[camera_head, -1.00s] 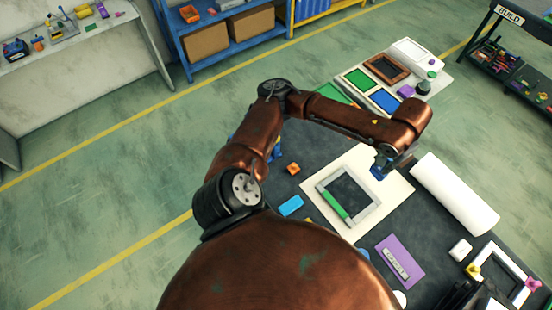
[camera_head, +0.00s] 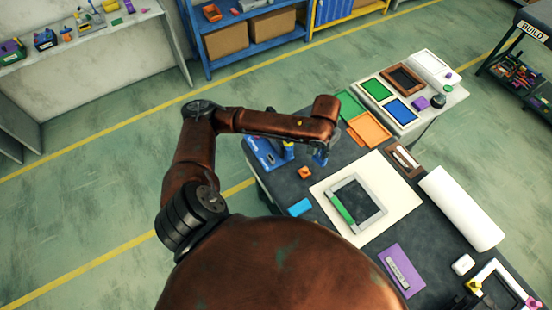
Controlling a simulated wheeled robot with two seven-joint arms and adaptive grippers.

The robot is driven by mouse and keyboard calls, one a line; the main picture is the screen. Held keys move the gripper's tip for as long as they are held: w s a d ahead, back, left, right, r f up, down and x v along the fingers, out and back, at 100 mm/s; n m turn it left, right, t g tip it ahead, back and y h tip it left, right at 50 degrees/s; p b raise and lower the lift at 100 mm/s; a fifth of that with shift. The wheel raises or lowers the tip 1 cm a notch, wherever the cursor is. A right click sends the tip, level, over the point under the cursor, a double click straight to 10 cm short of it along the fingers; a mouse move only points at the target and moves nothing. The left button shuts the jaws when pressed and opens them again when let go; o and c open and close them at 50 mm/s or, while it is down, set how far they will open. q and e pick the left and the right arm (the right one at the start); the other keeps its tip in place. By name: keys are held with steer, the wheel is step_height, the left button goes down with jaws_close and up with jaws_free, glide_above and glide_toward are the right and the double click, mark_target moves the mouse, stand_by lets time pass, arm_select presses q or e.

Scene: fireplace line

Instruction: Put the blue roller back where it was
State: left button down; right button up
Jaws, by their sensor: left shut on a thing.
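My left arm reaches across the upper middle of the head view. Its gripper (camera_head: 321,151) points down at its end, small and partly hidden by the wrist. It is shut on the blue roller (camera_head: 320,161), of which only a little blue shows. The gripper is above the dark table (camera_head: 330,170), just right of an upright blue thing (camera_head: 288,150) and a blue tray (camera_head: 263,151) at the table's back left. I cannot tell whether the roller touches the table. My right gripper is not in view.
A white sheet with a grey frame (camera_head: 375,188) lies mid-table. An orange panel (camera_head: 369,129) and a brown frame (camera_head: 404,159) lie behind it. A white roll (camera_head: 462,207) lies right. A small orange block (camera_head: 305,173) and a light blue block (camera_head: 299,207) lie left.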

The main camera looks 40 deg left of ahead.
arm_select(q)
steer(key=s+a+f+m+p, duration=0.2)
steer(key=s+a+f+p, duration=0.4)
steer(key=s+a+f, duration=0.3)
steer(key=shift+s+a+m, duration=0.3)
steer(key=shift+a, duration=0.9)
step_height(320, 180, down, 8)
steer(key=shift+r, duration=0.25)
steer(key=shift+s+f, duration=0.1)
steer(key=shift+f, duration=0.4)
